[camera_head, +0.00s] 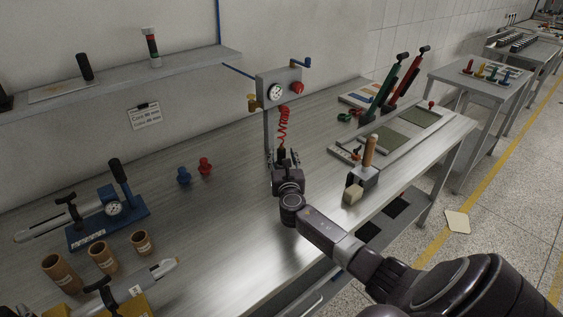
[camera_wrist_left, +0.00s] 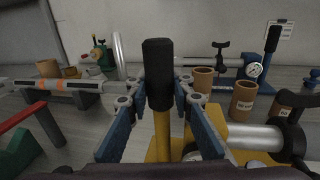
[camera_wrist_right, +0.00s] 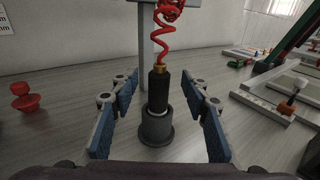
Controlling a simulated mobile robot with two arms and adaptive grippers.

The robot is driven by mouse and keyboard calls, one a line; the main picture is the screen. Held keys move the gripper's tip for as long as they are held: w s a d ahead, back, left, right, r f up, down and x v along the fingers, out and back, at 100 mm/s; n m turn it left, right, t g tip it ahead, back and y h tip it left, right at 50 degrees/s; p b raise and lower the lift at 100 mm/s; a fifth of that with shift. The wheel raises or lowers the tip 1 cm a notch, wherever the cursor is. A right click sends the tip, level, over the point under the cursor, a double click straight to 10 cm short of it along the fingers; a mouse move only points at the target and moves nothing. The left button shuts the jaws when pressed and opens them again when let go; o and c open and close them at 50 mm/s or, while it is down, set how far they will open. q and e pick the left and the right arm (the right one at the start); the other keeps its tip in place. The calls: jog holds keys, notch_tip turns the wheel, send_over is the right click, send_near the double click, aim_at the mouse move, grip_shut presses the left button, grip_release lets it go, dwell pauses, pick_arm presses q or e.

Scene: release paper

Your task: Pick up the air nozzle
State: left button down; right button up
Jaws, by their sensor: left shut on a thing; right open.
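The air nozzle (camera_head: 281,154) is a black cylinder with a brass collar, on a red coiled hose (camera_head: 284,122) below the gauge panel. In the right wrist view the nozzle (camera_wrist_right: 159,88) stands upright in a grey round holder (camera_wrist_right: 156,127). My right gripper (camera_wrist_right: 159,100) is open, with one finger on each side of the nozzle; I see gaps on both sides. It also shows in the head view (camera_head: 283,160). My left gripper (camera_wrist_left: 160,98) is shut on a black-handled lever (camera_wrist_left: 158,70) with a yellow shaft. The head view does not show the left gripper.
The gauge panel (camera_head: 280,86) and its post stand behind the nozzle. Blue (camera_head: 184,176) and red (camera_head: 205,166) plugs stand to the left. A wooden-handled tool (camera_head: 370,150) stands to the right. Several brown cups (camera_head: 103,257) stand at lower left. The bench between is clear.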

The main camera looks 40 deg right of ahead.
aim_at(282, 152)
jog(key=shift+x, duration=1.65)
jog(key=shift+a, duration=0.1)
jog(key=shift+r, duration=0.1)
grip_shut()
